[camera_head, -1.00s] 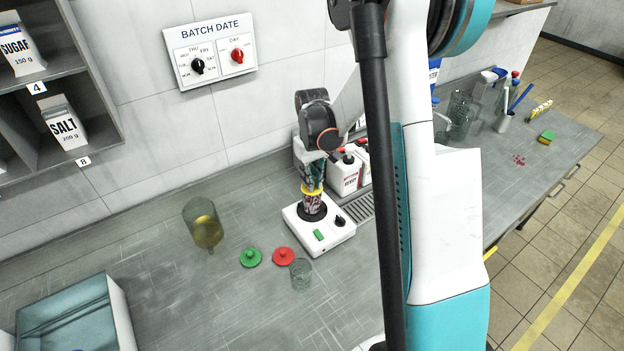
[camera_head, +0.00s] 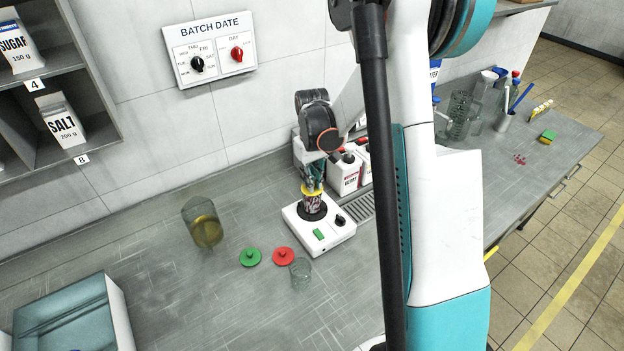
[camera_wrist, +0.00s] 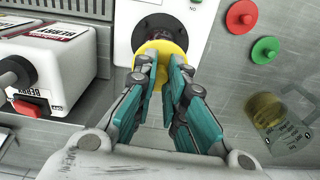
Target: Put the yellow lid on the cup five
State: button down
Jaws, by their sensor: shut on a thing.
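The yellow lid (camera_head: 312,191) is between the fingers of my gripper (camera_head: 311,180), over a dark patterned cup (camera_head: 313,204) on the white mixer (camera_head: 325,232). The lid looks level and at the cup's rim; I cannot tell whether it is fully seated. In the wrist view my gripper (camera_wrist: 162,68) is shut on the top of the yellow lid (camera_wrist: 162,48), which hides most of the cup below. No number on the cup is legible.
A green lid (camera_head: 250,257), a red lid (camera_head: 282,256) and an empty glass cup (camera_head: 300,272) are in front of the mixer. A jar of yellow liquid (camera_head: 205,226) stands to the left. White containers (camera_head: 346,172) stand close behind the mixer.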

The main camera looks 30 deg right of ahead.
jog(key=c, duration=1.6)
grip_release()
jog(key=shift+o, duration=0.7)
jog(key=o, duration=0.3)
jog(key=shift+r, duration=0.15)
jog(key=shift+r+p, duration=1.95)
jog(key=shift+r, duration=1.4)
